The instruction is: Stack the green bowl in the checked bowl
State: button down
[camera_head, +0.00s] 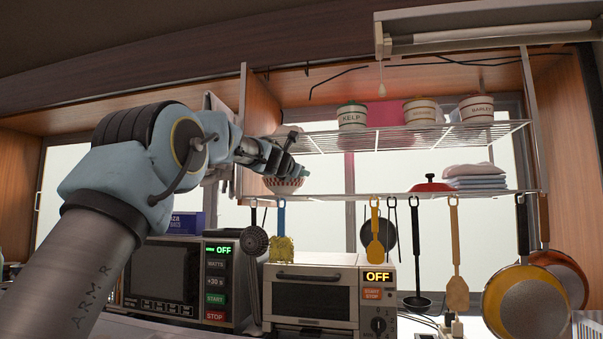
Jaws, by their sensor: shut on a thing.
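The checked bowl (285,186), pale with a reddish pattern, stands on the lower wire shelf at its left end. My gripper (289,163) is just above it, reached in from the left. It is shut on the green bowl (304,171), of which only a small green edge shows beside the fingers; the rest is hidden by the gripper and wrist. The green edge is at the checked bowl's rim height or slightly above. I cannot tell whether the two bowls touch.
The upper wire shelf (420,139) is close above my wrist and holds several labelled canisters, including KELP (352,115). Utensils hang below. A microwave (165,277) and toaster oven (312,294) stand underneath.

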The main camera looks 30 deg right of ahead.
dwell(0.3)
jog(key=c, duration=0.8)
grip_release()
jog(key=b+v, duration=0.5)
jog(key=v, duration=0.5)
jog(key=shift+s+a+b, duration=0.25)
jog(key=shift+a+b, duration=0.05)
jog(key=shift+b, duration=0.05)
